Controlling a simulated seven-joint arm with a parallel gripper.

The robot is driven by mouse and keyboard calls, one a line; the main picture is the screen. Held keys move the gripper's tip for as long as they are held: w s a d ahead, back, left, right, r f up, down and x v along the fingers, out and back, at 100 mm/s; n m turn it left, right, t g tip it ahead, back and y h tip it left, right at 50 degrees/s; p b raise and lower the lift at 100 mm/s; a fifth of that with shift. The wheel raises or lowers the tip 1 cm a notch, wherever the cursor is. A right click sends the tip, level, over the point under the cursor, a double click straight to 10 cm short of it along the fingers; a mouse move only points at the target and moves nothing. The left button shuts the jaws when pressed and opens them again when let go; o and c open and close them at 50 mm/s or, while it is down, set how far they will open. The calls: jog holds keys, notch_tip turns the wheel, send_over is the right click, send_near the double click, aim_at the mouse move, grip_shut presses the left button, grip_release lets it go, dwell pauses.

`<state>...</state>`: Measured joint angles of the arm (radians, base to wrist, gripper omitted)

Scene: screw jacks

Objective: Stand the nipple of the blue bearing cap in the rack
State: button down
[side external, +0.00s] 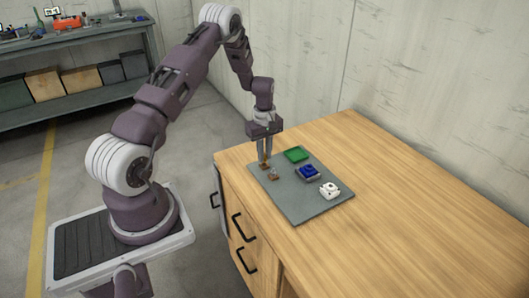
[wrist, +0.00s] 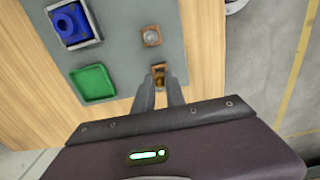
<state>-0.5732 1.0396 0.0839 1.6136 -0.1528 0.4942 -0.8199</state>
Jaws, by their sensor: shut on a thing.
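My gripper (wrist: 160,92) is shut on a small brass-coloured nipple (wrist: 159,80) at a small brown block (wrist: 158,67), which looks like a rack holder. In the side view my gripper (side external: 265,160) points straight down at the far left part of the mat. Whether the nipple is seated in the block or just above it I cannot tell. The blue bearing cap (wrist: 72,23) sits on a grey square base in the wrist view. It also shows in the side view (side external: 309,172), right of my gripper.
A second brown block (wrist: 151,36) with a pale round piece stands nearby. A shallow green tray (wrist: 92,83) and a white cap (side external: 330,190) are also on the grey mat (side external: 290,200). The wooden table (side external: 420,200) is clear to the right.

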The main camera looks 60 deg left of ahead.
jog(key=shift+f, duration=1.05)
dwell(0.4)
jog(key=c, duration=1.3)
grip_release()
notch_tip(320, 180, up, 7)
